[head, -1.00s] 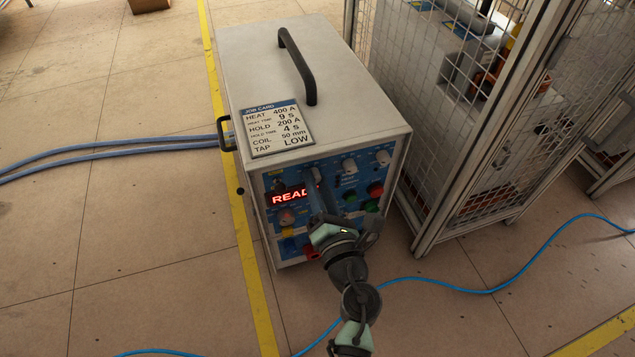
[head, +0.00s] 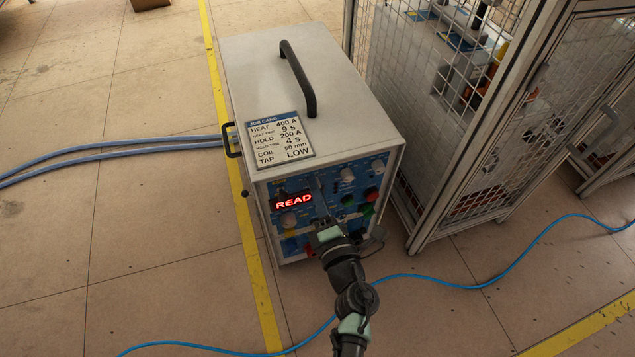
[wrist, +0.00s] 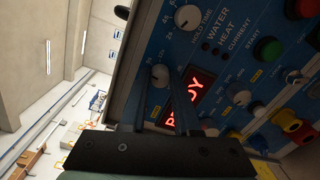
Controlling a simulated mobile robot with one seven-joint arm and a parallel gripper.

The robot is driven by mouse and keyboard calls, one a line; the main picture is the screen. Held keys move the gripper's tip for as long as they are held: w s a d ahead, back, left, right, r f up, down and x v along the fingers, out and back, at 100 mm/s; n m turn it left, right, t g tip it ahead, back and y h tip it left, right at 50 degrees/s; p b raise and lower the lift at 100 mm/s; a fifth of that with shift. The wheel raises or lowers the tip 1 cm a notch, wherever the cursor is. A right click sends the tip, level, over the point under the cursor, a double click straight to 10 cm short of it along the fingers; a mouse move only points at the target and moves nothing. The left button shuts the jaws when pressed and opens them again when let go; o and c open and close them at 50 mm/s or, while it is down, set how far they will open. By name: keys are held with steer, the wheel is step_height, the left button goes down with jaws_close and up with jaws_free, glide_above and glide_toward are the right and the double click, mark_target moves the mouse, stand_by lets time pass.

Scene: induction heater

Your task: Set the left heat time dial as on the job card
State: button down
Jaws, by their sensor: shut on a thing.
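The job card (head: 279,139) lies on top of the heater near its front edge; it reads heat 400 A, heat time 9 s, hold 200 A, hold time 4 s, coil 50 mm, tap LOW. My gripper (head: 320,190) reaches up to the heater's blue front panel, right of the red display (head: 293,202). In the wrist view, my gripper (wrist: 164,78) is shut on the heat time dial (wrist: 159,75), a pale knob between its fingertips. The dial's setting is not readable. In the head view my fingers hide this dial.
The hold time dial (wrist: 187,18) is beside the gripped dial. Green and red buttons (head: 370,194) sit at the panel's right. A mesh cage (head: 455,150) stands close on the right. Blue hoses (head: 120,148) leave at left; a blue cable (head: 480,287) crosses the floor.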

steer(key=shift+m+p, duration=0.9)
steer(key=shift+m, duration=0.4)
steer(key=c, duration=0.6)
jaws_free()
steer(key=shift+c, duration=0.2)
steer(key=shift+s, duration=0.15)
steer(key=p+v, duration=0.5)
steer(key=v, duration=0.7)
steer(key=shift+s+d+r, duration=0.15)
steer(key=shift+s+d, duration=0.05)
steer(key=shift+s, duration=0.15)
